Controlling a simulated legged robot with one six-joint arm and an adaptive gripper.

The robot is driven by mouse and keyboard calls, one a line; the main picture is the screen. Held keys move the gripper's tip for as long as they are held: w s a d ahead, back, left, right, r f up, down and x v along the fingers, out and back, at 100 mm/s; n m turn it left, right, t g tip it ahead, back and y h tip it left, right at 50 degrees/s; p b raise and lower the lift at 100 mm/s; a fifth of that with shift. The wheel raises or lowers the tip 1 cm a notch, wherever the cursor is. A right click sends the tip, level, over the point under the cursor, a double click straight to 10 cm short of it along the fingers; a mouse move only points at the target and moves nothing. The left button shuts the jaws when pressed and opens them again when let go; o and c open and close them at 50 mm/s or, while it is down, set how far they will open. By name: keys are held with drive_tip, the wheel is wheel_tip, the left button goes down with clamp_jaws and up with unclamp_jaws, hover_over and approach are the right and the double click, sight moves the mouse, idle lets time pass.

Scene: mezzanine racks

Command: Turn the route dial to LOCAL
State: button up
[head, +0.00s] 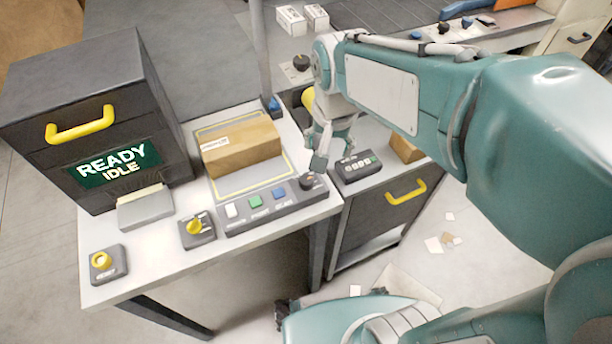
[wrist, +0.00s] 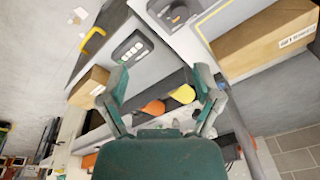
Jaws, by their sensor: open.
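A black dial (head: 308,182) sits at the right end of the button panel (head: 235,221) on the near table. Its label is too small to read, so I cannot tell whether it is the route dial or where it points. In the wrist view a dark knob (wrist: 178,14) shows at the top edge, partly cut off. My gripper (head: 331,153) is open and empty, above and slightly right of the black dial. It also shows in the wrist view (wrist: 161,76).
A cardboard box (head: 240,149) lies behind the button panel. A grey cabinet (head: 60,170) with a READY IDLE screen (head: 115,165) stands left. A small keypad device (head: 357,167) sits right of the dial, above a yellow-handled drawer (head: 385,205).

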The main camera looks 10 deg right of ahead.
sight(306, 179)
drive_tip(key=shift+m+g, duration=0.7)
drive_tip(key=shift+g, duration=0.1)
drive_tip(key=w+a+f, duration=0.1)
drive_tip(key=f, duration=0.4)
drive_tip(key=w+a+f, duration=0.1)
drive_tip(key=f, duration=0.3)
drive_tip(key=w+a+f, duration=0.1)
drive_tip(key=f, duration=0.4)
drive_tip(key=shift+a+f, duration=0.3)
clamp_jaws()
